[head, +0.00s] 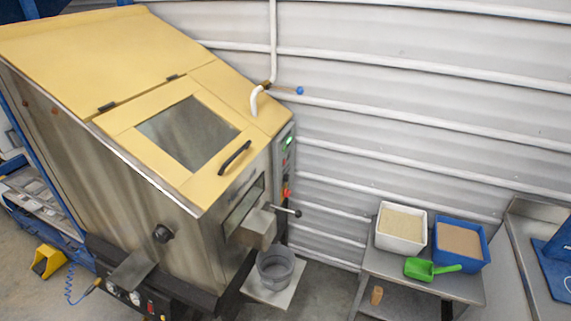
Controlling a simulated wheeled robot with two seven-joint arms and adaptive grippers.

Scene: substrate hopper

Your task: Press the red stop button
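The large steel hopper with a yellow top (100,45) fills the left half of the head view. A narrow control panel (289,153) runs down its right edge, with a small green lit display near the top. A red-orange knob or button (286,192) sits low on this panel, seen at a steep angle and small. Whether it is pressed in cannot be told. Neither of my grippers is in view, and nothing visible touches the panel.
A black-knobbed lever (296,212) sticks out right of the chute, near the button. A grey bucket (276,267) stands below the chute. A small table (418,280) at right holds a white bin (401,245), a blue bin (487,262) and a green scoop (419,268).

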